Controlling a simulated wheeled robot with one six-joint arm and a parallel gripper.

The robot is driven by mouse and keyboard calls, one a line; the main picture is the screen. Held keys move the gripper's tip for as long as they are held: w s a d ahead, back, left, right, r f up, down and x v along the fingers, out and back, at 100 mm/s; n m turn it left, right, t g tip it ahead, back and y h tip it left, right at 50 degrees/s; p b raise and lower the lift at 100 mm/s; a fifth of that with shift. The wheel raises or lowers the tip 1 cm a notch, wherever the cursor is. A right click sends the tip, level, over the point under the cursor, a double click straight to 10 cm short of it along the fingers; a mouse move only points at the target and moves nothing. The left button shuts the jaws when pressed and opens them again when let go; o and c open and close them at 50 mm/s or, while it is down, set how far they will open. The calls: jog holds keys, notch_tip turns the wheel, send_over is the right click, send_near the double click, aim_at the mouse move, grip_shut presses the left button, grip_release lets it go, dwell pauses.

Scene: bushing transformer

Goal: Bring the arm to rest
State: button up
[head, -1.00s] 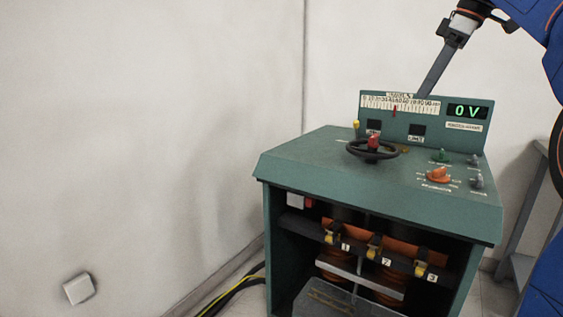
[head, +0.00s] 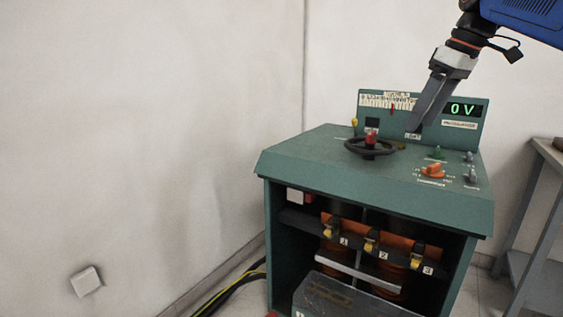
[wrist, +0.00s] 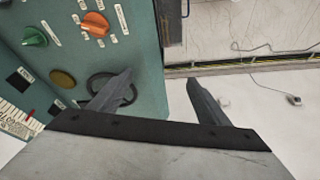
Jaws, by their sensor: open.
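My gripper (head: 428,112) hangs above the back right of the green transformer console (head: 330,152) in the head view, its fingers pointing down and to the left. It covers part of the upright gauge panel. In the wrist view my gripper (wrist: 163,88) shows two dark fingers spread wide with nothing between them. The left finger lies over the console's top in that view, and the right one over the floor beyond its edge. Whether the fingers touch anything is not shown, but they look clear of the controls.
The console carries a black handwheel (head: 371,147), an orange knob (head: 432,171), a green knob (wrist: 34,36) and a display (head: 463,110) reading 0 V. A grey table (head: 537,210) stands at the right.

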jog(key=s+a+f+m+h, duration=0.1)
jog(key=s+f+m, duration=0.1)
jog(key=s+f, duration=0.6)
jog(key=s+a+f+m+t+h, duration=0.1)
jog(key=s+f+m, duration=0.2)
jog(key=s+f, duration=0.5)
jog(key=s+a+f+m+t, duration=0.1)
jog(key=s+f+m, duration=0.2)
jog(key=s+f, duration=0.5)
notch_tip(320, 180, down, 12)
jog(key=shift+f+h, duration=0.1)
jog(key=shift+h, duration=0.3)
